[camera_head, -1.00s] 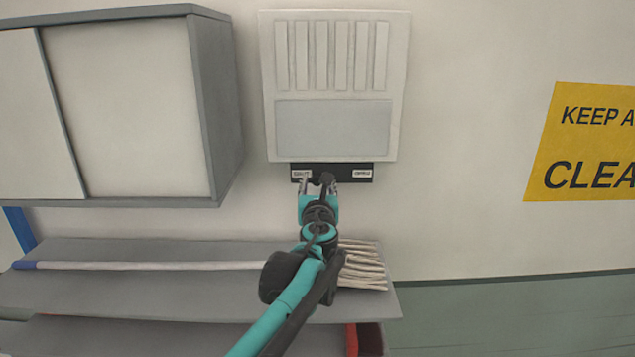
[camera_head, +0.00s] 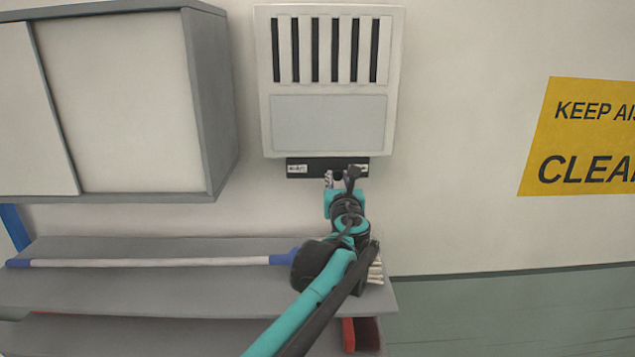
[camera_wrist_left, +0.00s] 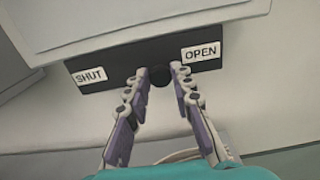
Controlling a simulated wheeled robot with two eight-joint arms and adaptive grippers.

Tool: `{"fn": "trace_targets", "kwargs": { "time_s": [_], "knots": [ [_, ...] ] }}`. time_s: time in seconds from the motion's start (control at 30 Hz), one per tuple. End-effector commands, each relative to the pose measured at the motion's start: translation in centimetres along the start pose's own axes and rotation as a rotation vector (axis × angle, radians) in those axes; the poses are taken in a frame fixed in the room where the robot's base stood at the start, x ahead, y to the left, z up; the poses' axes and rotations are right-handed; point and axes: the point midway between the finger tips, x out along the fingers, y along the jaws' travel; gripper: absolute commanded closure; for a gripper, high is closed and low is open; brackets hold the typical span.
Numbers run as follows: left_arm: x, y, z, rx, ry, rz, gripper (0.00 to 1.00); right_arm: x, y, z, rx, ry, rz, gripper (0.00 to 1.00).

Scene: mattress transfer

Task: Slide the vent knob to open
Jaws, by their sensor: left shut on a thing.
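The vent (camera_head: 328,122) is a white wall panel. Dark gaps show between its upright slats. Under it is a black strip (camera_head: 312,167) with white labels; in the left wrist view the strip (camera_wrist_left: 125,66) reads SHUT at the left and OPEN at the right. The dark round vent knob (camera_wrist_left: 160,77) sits on the strip between the labels, nearer OPEN. My left gripper (camera_head: 342,178) is at the strip's right part, shut on the knob; its two fingertips flank the knob in the left wrist view (camera_wrist_left: 160,84). My right gripper is out of view.
A grey wall cabinet (camera_head: 130,105) hangs to the left. Below, a grey shelf (camera_head: 150,290) bears a mop with a pale handle (camera_head: 160,262), its head partly behind my arm. A yellow sign (camera_head: 585,140) is at the right. The wall between vent and sign is bare.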

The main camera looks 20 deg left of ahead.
Motion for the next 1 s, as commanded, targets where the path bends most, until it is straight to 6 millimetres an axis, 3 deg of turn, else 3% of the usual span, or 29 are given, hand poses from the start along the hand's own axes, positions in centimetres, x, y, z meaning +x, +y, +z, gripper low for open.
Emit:
{"fn": "trace_targets", "kwargs": {
  "time_s": [0.13,0.43,0.47,0.53,0.87,1.0],
  "knots": [
    [0.0,-1.9,0.0,0.003,-0.001,-0.002,1.00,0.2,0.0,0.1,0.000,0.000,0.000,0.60],
    [0.0,-2.1,0.1,0.003,-0.001,-0.002,1.00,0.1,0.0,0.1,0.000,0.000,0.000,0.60],
    [0.0,-2.1,0.1,0.003,-0.001,-0.002,0.74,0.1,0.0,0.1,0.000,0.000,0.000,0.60],
    [0.0,-2.1,0.1,0.003,-0.001,-0.002,0.56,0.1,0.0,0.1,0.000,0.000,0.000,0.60],
    [-0.2,-2.0,0.1,0.002,-0.001,0.000,0.56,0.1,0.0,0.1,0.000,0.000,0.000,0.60],
    [-1.8,-2.1,0.1,0.003,-0.001,-0.001,0.56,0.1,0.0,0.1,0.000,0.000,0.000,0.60]
  ]
}}
